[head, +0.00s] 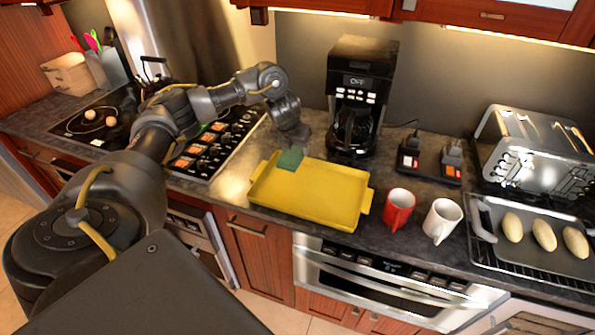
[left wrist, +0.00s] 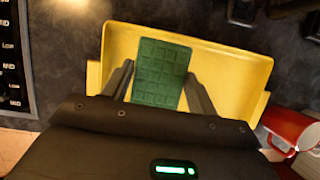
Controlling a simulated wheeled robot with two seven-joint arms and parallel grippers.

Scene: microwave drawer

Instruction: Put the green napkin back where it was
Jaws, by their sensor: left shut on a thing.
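The green napkin (head: 290,158) is a small green square with a grid pattern. It is at the upper left part of the yellow tray (head: 315,198), near the tray's back edge. My left gripper (head: 296,140) comes down from behind it and is shut on the napkin. In the left wrist view the napkin (left wrist: 160,72) lies between the two dark fingers of the left gripper (left wrist: 160,80), with the yellow tray (left wrist: 228,75) beneath. I cannot tell whether the napkin touches the tray. My right gripper is not in view.
A coffee maker (head: 360,95) stands behind the tray. A red mug (head: 398,209) and a white mug (head: 441,220) stand to its right. A toaster (head: 532,150) and a pan with potato-like items (head: 487,222) are farther right. The stovetop (head: 212,147) is at left.

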